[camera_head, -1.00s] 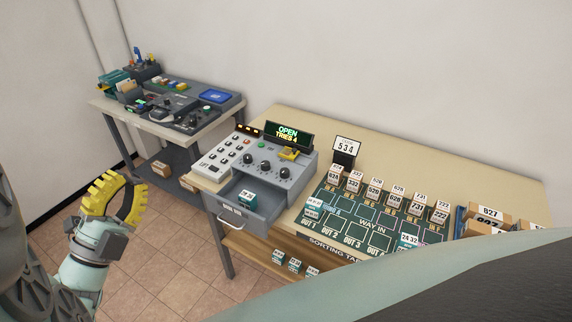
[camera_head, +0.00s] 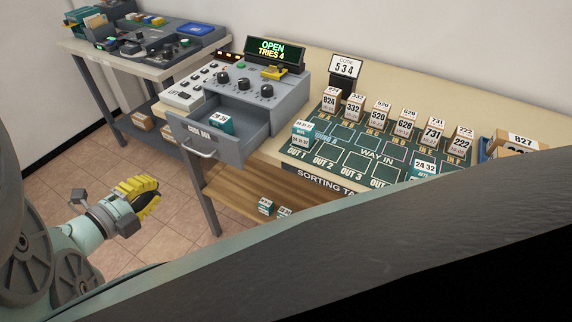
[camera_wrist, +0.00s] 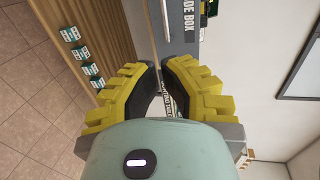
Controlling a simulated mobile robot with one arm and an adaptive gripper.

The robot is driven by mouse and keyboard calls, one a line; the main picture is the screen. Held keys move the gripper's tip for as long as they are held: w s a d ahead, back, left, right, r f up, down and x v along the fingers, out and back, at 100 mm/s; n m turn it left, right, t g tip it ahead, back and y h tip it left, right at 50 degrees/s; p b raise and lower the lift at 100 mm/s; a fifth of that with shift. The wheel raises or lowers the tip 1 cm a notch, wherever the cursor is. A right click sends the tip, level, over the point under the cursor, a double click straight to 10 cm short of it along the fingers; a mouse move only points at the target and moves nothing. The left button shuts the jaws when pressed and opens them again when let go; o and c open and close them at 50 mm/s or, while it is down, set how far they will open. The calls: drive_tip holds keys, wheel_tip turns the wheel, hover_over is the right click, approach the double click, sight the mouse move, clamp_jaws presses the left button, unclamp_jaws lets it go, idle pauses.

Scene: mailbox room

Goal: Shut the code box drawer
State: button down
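The code box (camera_head: 262,90) is a grey console with knobs, and its display (camera_head: 274,51) reads "OPEN TRIES 4". Its drawer (camera_head: 237,149) is pulled out toward the front left, with a bar handle (camera_head: 195,149) on its front. A teal and white block (camera_head: 221,123) sits inside. My gripper (camera_head: 150,190), with yellow ridged fingers, is left of and below the drawer, apart from it. In the wrist view, my gripper (camera_wrist: 163,67) has a narrow gap between its fingertips, with nothing held. The drawer front (camera_wrist: 186,38) and handle (camera_wrist: 166,20) show beyond the fingertips.
A wooden shelf (camera_head: 236,188) below has small blocks. A side table (camera_head: 112,65) stands behind at left. The floor near my gripper is clear.

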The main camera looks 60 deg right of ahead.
drive_tip(key=p, duration=0.2)
approach(228, 129)
drive_tip(key=a+f, duration=0.2)
drive_tip(key=a, duration=0.3)
drive_tip(key=shift+w+d+f, duration=0.15)
drive_tip(key=shift+d+f, duration=0.15)
drive_tip(key=shift+d, duration=0.3)
drive_tip(key=shift+w+d+f, duration=0.2)
drive_tip(key=shift+d+f, duration=0.05)
drive_tip(key=shift+d, duration=0.3)
drive_tip(key=b+x, duration=0.1)
drive_tip(key=x, duration=0.3)
drive_tip(key=r+b+x, duration=0.1)
drive_tip(key=b+x, duration=0.1)
drive_tip(key=x, duration=0.3)
drive_tip(key=r+b+x, duration=0.1)
drive_tip(key=b+x, duration=0.1)
drive_tip(key=x, duration=0.2)
drive_tip(key=shift+s+d+r, duration=0.1)
drive_tip(key=shift+d+r, duration=0.1)
drive_tip(key=shift+d, duration=0.25)
drive_tip(key=shift+r, duration=0.1)
drive_tip(key=shift+a+r, duration=0.15)
drive_tip(key=shift+a, duration=0.1)
drive_tip(key=p+v, duration=0.3)
drive_tip(key=v, duration=1)
drive_tip(key=shift+a, duration=0.35)
